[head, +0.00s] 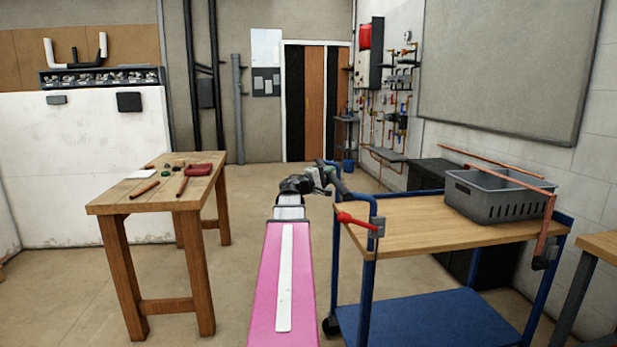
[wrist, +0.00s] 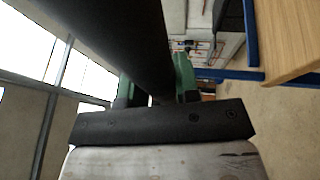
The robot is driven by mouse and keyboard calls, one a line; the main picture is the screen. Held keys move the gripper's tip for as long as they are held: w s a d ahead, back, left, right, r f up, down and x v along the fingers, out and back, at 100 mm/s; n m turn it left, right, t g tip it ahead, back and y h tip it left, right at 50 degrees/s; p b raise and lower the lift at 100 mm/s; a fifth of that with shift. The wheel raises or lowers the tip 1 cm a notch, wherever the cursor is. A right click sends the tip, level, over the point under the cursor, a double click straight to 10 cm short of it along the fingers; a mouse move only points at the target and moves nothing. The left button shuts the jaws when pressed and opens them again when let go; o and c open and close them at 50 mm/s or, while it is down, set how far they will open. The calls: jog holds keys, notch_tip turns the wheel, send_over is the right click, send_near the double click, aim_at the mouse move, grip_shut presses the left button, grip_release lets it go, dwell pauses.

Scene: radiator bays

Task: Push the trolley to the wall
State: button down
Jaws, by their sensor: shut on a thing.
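The trolley (head: 405,228) has a blue frame, a wooden top and a blue lower shelf, and stands right of my arm in the head view. Its dark handle bar (head: 341,186) runs along its left end, with a red lever (head: 356,221) at the near corner. My gripper (head: 327,178) is shut on the handle. In the wrist view the dark bar (wrist: 112,38) passes between my green-tipped fingers (wrist: 157,88), and part of the trolley's wooden top (wrist: 290,40) shows at the right. The light wall (head: 590,150) is beyond the trolley on the right.
A grey crate (head: 490,205) with copper pipes sits on the trolley. Black boxes (head: 435,176) stand between trolley and wall. A wooden workbench (head: 150,195) with small tools is at the left. Another table (head: 604,243) edges in at the right. Floor ahead is clear.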

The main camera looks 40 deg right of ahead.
jog(key=s+d, duration=0.8)
jog(key=d, duration=0.5)
jog(key=s+d, duration=0.8)
jog(key=d, duration=0.6)
jog(key=s+d, duration=0.9)
jog(key=d, duration=0.4)
jog(key=shift+d, duration=0.4)
jog(key=c, duration=0.8)
grip_release()
jog(key=shift+d, duration=0.15)
jog(key=shift+c, duration=0.2)
jog(key=shift+a, duration=0.2)
jog(key=v, duration=1)
jog(key=shift+a, duration=0.3)
jog(key=shift+f, duration=0.1)
